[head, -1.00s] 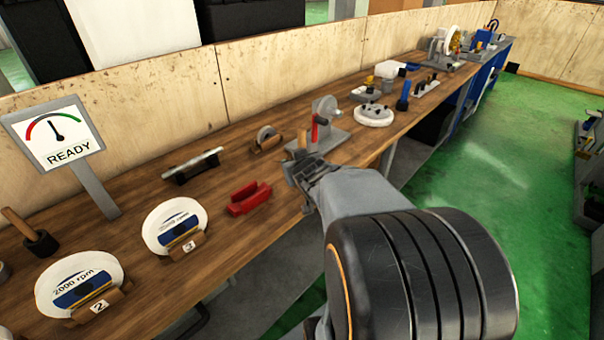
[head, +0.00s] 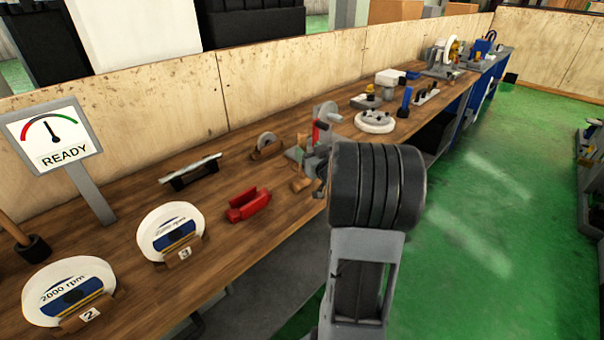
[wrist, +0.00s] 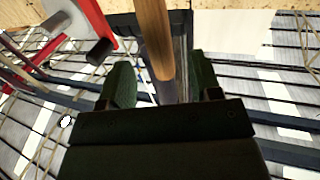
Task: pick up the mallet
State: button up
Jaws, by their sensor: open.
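The mallet (head: 33,248), with a wooden handle and a dark head, stands at the far left of the bench in the head view, cut by the picture's left edge. My gripper (head: 314,168) is far to its right, partly hidden by my own arm beside the grey device. In the wrist view the two fingers of my gripper (wrist: 160,82) are apart. A wooden handle with a grey lower part (wrist: 153,35) shows between them; I cannot tell whether it touches a finger or what it belongs to.
Wheels marked 2 (head: 68,292) and 3 (head: 170,230) stand in holders near the mallet. A red block (head: 248,205), a dark rack (head: 190,172) and the READY sign (head: 52,137) are on the bench (head: 140,290). A grey device with a disc (head: 326,112) stands near my gripper.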

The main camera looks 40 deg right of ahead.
aim_at(300, 142)
jog(key=shift+w+d+p, duration=0.2)
jog(key=shift+w+p, duration=0.05)
jog(key=shift+w, duration=1.3)
jog(key=shift+w+d+p, duration=0.2)
jog(key=shift+w, duration=1.35)
grip_shut()
